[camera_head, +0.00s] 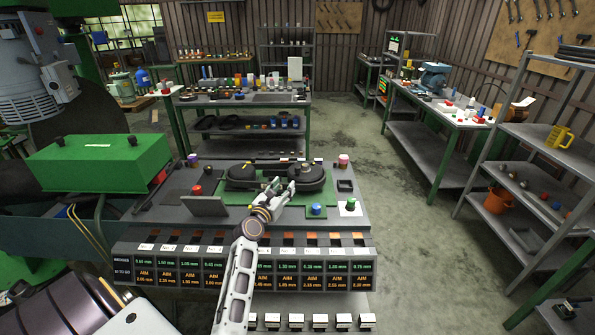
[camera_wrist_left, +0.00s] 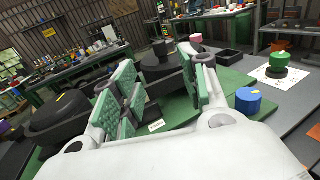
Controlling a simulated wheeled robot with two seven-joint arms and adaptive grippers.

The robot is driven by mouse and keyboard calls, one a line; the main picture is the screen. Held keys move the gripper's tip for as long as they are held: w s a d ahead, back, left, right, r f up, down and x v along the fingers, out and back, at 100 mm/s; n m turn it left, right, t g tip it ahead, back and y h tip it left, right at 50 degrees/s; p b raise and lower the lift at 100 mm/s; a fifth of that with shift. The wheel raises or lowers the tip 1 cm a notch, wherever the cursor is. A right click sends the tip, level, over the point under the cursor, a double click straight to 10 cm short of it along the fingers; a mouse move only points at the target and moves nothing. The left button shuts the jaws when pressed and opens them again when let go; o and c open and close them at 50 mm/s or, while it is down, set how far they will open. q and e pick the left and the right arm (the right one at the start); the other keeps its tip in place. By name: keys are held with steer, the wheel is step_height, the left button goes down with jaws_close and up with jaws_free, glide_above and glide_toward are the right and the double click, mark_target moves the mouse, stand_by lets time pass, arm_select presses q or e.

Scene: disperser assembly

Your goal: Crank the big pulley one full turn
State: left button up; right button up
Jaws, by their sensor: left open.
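A black pulley drive lies on a green plate (camera_head: 223,199) on the bench. Its right black pulley (camera_head: 307,174), with a raised hub, also shows in the left wrist view (camera_wrist_left: 161,69). Its left black pulley (camera_head: 241,172) shows at the left of the wrist view (camera_wrist_left: 57,112). I cannot tell surely which is the big pulley. My left gripper (camera_head: 284,186) is open just in front of the right pulley; its green-padded fingers (camera_wrist_left: 163,92) stand well apart, with that pulley beyond them. The fingers hide part of the drive. I cannot make out a crank handle. My right gripper is not in view.
A blue knob (camera_head: 316,209) and a green knob on a white card (camera_head: 350,205) sit to the right. A red button (camera_head: 196,190) and tilted dark panel (camera_head: 204,206) sit to the left. A black tray (camera_head: 345,185) stands at right. Labelled bins line the front.

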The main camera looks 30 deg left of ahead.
mark_target(296, 171)
arm_select(q)
steer(key=shift+w+a+f+b, duration=0.1)
steer(key=shift+w+a+b, duration=0.3)
steer(key=shift+w, duration=1)
steer(key=shift+w+a+r+b, duration=0.1)
steer(key=shift+w+b, duration=0.55)
steer(key=shift+w, duration=0.8)
steer(key=shift+w+a+f+b, duration=0.15)
steer(key=shift+w+b, duration=0.35)
steer(key=shift+w, duration=0.9)
steer(key=shift+w+a+b, duration=0.15)
steer(key=shift+w+b, duration=0.3)
steer(key=shift+w, duration=0.4)
steer(key=shift+w+a+b, duration=0.15)
steer(key=shift+w+b, duration=0.25)
steer(key=shift+w, duration=0.8)
steer(key=shift+w+a, duration=0.1)
steer(key=shift+w, duration=0.15)
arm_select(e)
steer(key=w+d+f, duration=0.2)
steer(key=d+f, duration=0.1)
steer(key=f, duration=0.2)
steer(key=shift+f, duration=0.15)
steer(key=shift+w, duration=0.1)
arm_select(q)
steer(key=shift+c, duration=0.4)
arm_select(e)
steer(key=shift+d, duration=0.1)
